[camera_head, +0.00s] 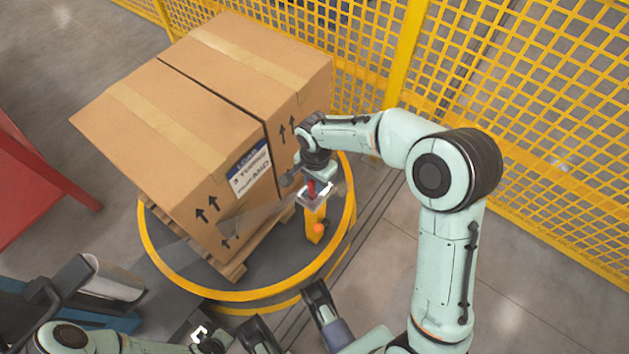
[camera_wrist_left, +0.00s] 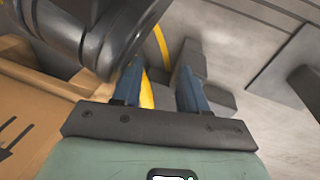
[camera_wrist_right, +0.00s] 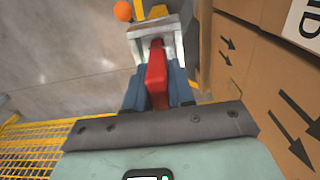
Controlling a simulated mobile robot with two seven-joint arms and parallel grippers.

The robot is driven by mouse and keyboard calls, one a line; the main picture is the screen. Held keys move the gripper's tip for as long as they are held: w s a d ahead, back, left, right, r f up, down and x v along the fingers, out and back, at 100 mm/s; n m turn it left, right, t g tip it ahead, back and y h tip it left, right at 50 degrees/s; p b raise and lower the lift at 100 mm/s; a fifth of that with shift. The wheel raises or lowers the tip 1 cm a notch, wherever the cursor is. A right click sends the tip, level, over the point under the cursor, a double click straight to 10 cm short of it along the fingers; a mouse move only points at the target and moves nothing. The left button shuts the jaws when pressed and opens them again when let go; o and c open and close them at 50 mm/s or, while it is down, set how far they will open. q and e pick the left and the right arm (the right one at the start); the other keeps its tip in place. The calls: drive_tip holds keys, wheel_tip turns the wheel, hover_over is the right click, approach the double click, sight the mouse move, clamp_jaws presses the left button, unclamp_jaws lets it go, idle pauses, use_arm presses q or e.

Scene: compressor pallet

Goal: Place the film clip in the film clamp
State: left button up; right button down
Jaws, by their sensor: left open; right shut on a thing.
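My right gripper (camera_head: 312,176) is shut on the red film clip (camera_wrist_right: 157,78), which points down at the clamp. The film clamp (camera_head: 315,199) is a pale bracket on top of a short yellow post with an orange ball. In the right wrist view the clip's far end is at the opening of the pale clamp (camera_wrist_right: 138,47). I cannot tell whether it is fully seated. My left gripper (camera_wrist_left: 158,80) is open and empty, low at the front, away from the clamp.
Two large cardboard boxes (camera_head: 190,110) stand on a wooden pallet on the yellow-ringed turntable (camera_head: 175,265). A film roll (camera_head: 112,281) is at lower left, with a translucent film strip toward the clamp. A yellow mesh fence (camera_head: 520,120) stands behind; a red object (camera_head: 30,180) is left.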

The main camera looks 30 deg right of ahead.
use_arm(q)
drive_tip(key=shift+s+f, duration=0.1)
drive_tip(key=shift+s, duration=0.05)
use_arm(e)
drive_tip(key=shift+f, duration=0.15)
drive_tip(key=c, duration=1)
unclamp_jaws()
drive_tip(key=shift+o, duration=0.2)
wheel_tip(320, 180, up, 7)
drive_tip(key=shift+f+p, duration=0.2)
drive_tip(key=shift+p, duration=0.8)
wheel_tip(320, 180, up, 6)
drive_tip(key=shift+f+p, duration=0.1)
drive_tip(key=shift+p, duration=0.65)
use_arm(q)
drive_tip(key=shift+t+h, duration=0.3)
drive_tip(key=r, duration=0.1)
drive_tip(key=w+d+r, duration=0.1)
drive_tip(key=r, duration=0.3)
drive_tip(key=shift+w+d+r, duration=0.15)
drive_tip(key=shift+w+d, duration=0.05)
drive_tip(key=shift+d, duration=0.2)
drive_tip(key=shift+s, duration=0.1)
